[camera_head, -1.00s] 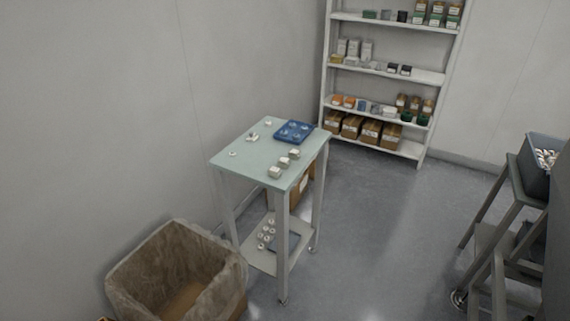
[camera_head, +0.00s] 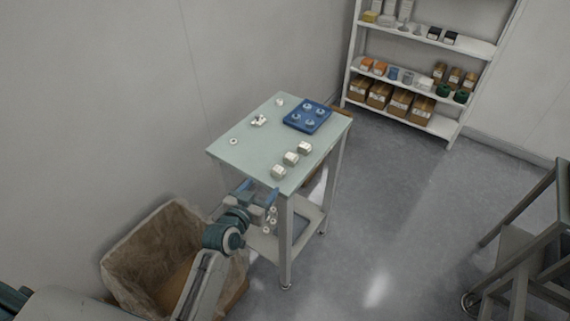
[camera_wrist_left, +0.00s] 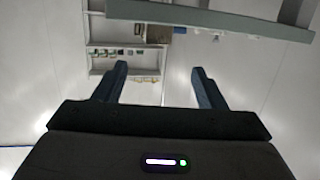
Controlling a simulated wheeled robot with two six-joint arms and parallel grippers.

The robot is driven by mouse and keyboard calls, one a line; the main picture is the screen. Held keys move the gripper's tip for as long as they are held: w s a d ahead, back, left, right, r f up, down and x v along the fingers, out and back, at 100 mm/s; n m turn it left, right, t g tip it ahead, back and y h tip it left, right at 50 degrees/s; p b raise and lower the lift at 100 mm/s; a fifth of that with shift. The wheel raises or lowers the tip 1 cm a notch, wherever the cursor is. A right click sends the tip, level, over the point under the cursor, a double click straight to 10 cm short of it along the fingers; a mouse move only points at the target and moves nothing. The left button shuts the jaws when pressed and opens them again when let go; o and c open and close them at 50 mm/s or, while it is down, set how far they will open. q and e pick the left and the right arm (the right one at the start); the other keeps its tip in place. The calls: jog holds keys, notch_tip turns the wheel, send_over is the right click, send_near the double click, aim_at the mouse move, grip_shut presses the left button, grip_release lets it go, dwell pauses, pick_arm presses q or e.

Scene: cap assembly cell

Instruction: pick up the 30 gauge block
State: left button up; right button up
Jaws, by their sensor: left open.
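Three small pale blocks stand in a row along the right front edge of the light green table top (camera_head: 247,150): a front one (camera_head: 278,172), a middle one (camera_head: 290,159) and a back one (camera_head: 304,148). Their markings are too small to read, so I cannot tell which is the 30 gauge block. My left gripper (camera_head: 257,191) is open and empty, just off the table's front edge and apart from the blocks. In the left wrist view its two fingers (camera_wrist_left: 158,72) are spread with nothing between them. My right gripper is not in view.
A blue tray (camera_head: 293,123) with round parts sits at the table's back. Small white parts (camera_head: 259,120) lie near the left edge. A lined bin (camera_head: 140,245) stands below left. A shelf unit (camera_head: 436,122) stands behind; a dark stand (camera_head: 520,250) is at right.

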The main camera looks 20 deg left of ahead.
aim_at(278, 169)
pick_arm(q)
jog(key=p+x, duration=0.1)
jog(key=x, duration=0.3)
jog(key=shift+w+d, duration=0.1)
jog(key=shift+w, duration=0.2)
jog(key=p+x, duration=0.1)
jog(key=x, duration=0.3)
jog(key=shift+d, duration=0.2)
jog(key=shift+w+f, duration=0.2)
jog(key=shift+w, duration=0.05)
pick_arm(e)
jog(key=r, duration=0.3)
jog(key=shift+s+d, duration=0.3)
pick_arm(q)
jog(key=shift+s, duration=0.1)
jog(key=shift+c, duration=0.5)
jog(key=c, duration=1.1)
jog(key=shift+c, duration=0.6)
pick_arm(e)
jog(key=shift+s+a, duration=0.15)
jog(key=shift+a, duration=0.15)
